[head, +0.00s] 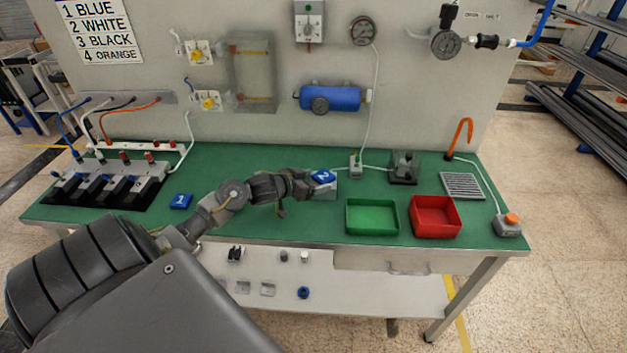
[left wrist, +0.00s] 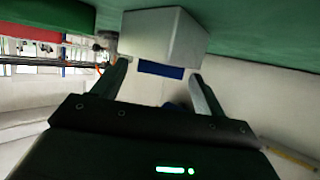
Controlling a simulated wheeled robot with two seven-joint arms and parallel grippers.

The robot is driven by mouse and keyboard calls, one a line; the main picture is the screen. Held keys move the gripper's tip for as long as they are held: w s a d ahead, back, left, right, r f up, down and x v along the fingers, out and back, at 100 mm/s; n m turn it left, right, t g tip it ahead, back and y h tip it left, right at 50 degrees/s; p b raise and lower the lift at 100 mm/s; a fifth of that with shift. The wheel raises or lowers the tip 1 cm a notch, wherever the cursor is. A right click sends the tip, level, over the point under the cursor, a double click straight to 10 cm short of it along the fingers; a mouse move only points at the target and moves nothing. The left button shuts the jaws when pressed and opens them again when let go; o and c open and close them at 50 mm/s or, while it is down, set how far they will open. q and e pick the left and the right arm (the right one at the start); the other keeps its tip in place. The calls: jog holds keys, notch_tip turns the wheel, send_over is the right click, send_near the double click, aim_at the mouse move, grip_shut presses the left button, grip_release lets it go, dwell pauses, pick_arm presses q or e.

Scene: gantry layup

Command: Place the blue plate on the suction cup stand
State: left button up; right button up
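A blue plate marked 2 (head: 323,177) is at the top of a grey block (head: 329,189), which I take as the suction cup stand, in mid-table. My left gripper (head: 306,184) is just left of it. In the left wrist view the picture is inverted: the grey block (left wrist: 165,38) fills the top middle, with the blue plate (left wrist: 160,70) at its edge. The left gripper's fingers (left wrist: 159,72) are spread on either side of the plate, with gaps showing. Suction cups are not visible. Another blue plate marked 1 (head: 181,201) lies on the table. My right gripper is out of view.
A green tray (head: 372,232) and a red tray (head: 436,232) stand right of the block. A small fitting with a hose (head: 356,166) is behind it. Black fixtures (head: 108,183) stand at the left. The green table (head: 265,155) has free room behind my arm.

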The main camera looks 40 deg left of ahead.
pick_arm(q)
jog(key=shift+s+r, duration=0.1)
jog(key=shift+r, duration=0.1)
jog(key=v, duration=1.2)
jog(key=shift+f, duration=0.2)
